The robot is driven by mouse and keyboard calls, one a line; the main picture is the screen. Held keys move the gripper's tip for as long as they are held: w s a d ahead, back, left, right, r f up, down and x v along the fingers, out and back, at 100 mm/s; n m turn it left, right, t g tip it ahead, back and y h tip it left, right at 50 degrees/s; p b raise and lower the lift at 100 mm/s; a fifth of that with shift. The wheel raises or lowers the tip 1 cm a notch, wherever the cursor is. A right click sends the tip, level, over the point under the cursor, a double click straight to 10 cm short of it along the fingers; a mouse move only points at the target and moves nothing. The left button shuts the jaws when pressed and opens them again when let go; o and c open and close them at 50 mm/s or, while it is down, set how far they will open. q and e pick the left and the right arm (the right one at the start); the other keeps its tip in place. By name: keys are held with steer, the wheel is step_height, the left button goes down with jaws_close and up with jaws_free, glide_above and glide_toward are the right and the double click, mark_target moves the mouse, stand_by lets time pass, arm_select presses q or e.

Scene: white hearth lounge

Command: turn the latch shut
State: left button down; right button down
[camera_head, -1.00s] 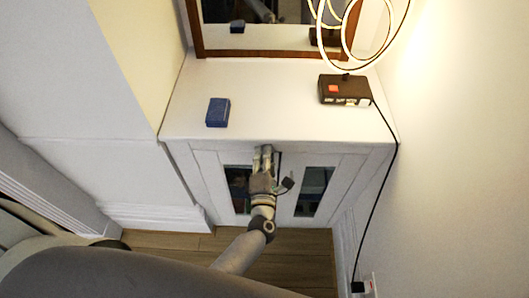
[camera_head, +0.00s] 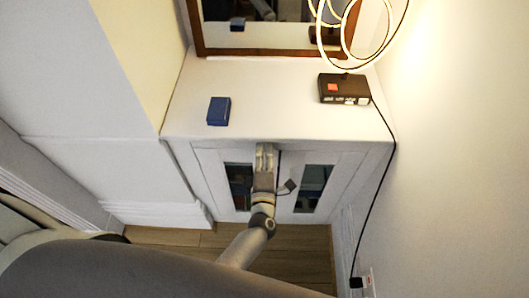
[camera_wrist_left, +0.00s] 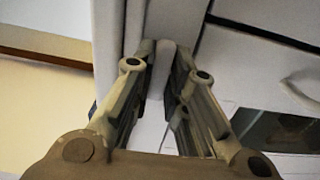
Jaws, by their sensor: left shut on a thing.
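The white cabinet (camera_head: 210,160) has two doors with dark glass panes, and both look closed. My left gripper (camera_head: 265,150) is at the top of the cabinet front, near the seam between the doors. In the left wrist view, its two fingers (camera_wrist_left: 162,62) are shut on a small pale piece, apparently the latch (camera_wrist_left: 165,52). Most of the latch is hidden between the fingers, so its exact angle cannot be told. In the head view the gripper covers it. My right gripper is not in view.
A blue box (camera_head: 218,111) lies on the cabinet top at the left. A black power box (camera_head: 344,89) with a red switch sits at the back right, its cable (camera_head: 380,180) running down the right wall. A wood-framed mirror (camera_head: 275,50) stands behind.

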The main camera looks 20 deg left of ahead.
arm_select(q)
steer(key=c, duration=1.4)
jaws_free()
steer(key=shift+c, duration=0.2)
steer(key=v, duration=0.8)
